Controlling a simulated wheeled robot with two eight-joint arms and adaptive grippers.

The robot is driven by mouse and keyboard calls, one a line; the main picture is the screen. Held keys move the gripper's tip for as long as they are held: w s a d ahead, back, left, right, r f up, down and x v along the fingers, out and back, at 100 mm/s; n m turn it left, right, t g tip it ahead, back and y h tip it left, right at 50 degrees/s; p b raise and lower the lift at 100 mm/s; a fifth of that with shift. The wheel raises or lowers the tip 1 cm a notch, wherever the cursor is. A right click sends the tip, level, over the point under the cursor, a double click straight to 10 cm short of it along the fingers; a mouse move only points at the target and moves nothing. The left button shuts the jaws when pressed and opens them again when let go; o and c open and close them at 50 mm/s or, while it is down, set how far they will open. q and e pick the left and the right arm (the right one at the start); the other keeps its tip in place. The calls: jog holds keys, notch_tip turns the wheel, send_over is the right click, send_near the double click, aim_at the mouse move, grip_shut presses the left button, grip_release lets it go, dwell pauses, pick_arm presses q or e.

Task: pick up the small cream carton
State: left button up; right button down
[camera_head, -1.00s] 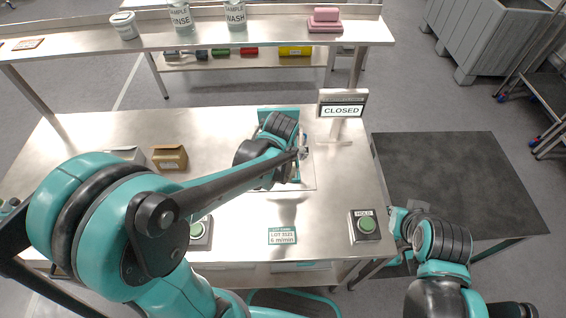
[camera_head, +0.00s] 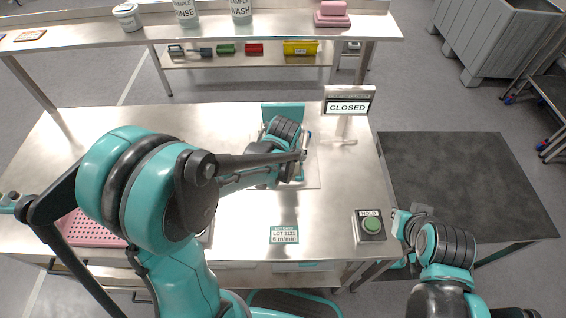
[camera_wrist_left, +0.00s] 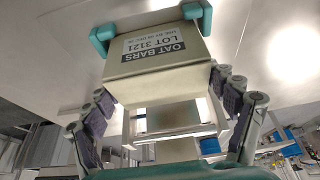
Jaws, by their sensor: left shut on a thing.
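In the head view my left wrist (camera_head: 283,132) is over the grey plate on the steel table, in front of a teal panel (camera_head: 283,111); the carton and fingertips are hidden there. My right arm (camera_head: 446,245) is at the lower right, beside the table; its fingers cannot be made out.
A CLOSED sign (camera_head: 348,106) stands at the table's right rear. A HOLD button (camera_head: 371,225) and a lot card (camera_head: 284,235) are near the front edge. A pink perforated tray (camera_head: 92,230) lies at left. A dark table (camera_head: 450,175) at right is bare.

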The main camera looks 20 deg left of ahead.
pick_arm(q)
jog(key=shift+r+p, duration=0.3)
jog(key=shift+r, duration=0.3)
notch_tip(320, 180, up, 3)
jog(key=shift+r+p, duration=0.1)
jog(key=shift+p, duration=0.55)
jog(key=s+d+r+p, duration=0.2)
jog(key=d+r, duration=0.4)
jog(key=d, duration=0.5)
jog(key=shift+s+r+p, duration=0.3)
jog(key=shift+s+p, duration=0.05)
jog(key=shift+s, duration=0.1)
